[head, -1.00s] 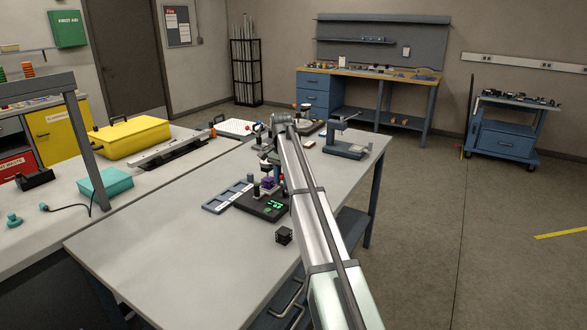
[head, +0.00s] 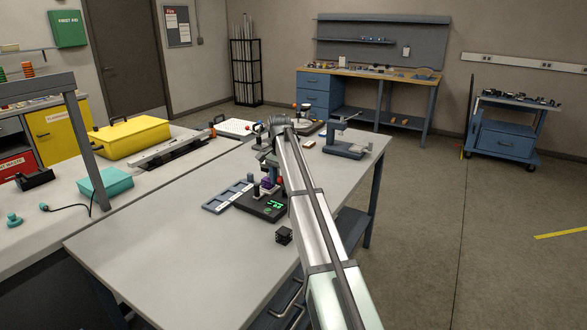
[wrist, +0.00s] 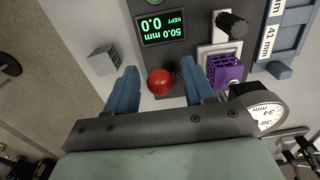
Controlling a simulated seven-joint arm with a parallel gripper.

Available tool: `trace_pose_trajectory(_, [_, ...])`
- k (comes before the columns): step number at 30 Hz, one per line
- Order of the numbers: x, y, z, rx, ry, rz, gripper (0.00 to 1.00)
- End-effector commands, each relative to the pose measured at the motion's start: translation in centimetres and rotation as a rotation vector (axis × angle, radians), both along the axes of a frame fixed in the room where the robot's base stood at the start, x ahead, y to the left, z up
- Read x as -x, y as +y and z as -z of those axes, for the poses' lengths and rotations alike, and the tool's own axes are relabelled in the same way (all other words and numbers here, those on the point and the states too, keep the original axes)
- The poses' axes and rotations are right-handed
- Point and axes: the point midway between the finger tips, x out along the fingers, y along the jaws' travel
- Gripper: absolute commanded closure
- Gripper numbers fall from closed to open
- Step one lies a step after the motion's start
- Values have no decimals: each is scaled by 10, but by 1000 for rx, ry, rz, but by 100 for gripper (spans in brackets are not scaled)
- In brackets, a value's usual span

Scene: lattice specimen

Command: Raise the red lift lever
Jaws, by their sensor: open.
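The red ball knob (wrist: 160,82) of the lift lever shows in the wrist view between the two blue fingers of my gripper (wrist: 158,68). Gaps show on both sides of the knob, and the fingers are open. The rest of the lever is hidden below the knob. In the head view, my gripper is over the black measuring device (head: 263,207) and partly hidden by my arm. A purple lattice cube (wrist: 225,70) sits on the device beside the right finger.
A round dial gauge (wrist: 266,112) stands close to the right finger. A small dark cube (head: 284,235) lies on the table in front of the device. A blue-grey labelled tray (head: 226,197) is to its left. The front left of the table (head: 150,245) is clear.

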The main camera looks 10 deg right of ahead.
Motion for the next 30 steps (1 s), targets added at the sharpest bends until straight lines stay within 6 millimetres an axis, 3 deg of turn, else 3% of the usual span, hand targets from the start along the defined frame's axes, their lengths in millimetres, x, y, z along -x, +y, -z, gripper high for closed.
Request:
trace_pose_trajectory(16, [-1, 0, -49, 0, 0, 0, 47])
trace_pose_trajectory(30, [0, 0, -53, 0, 0, 0, 47])
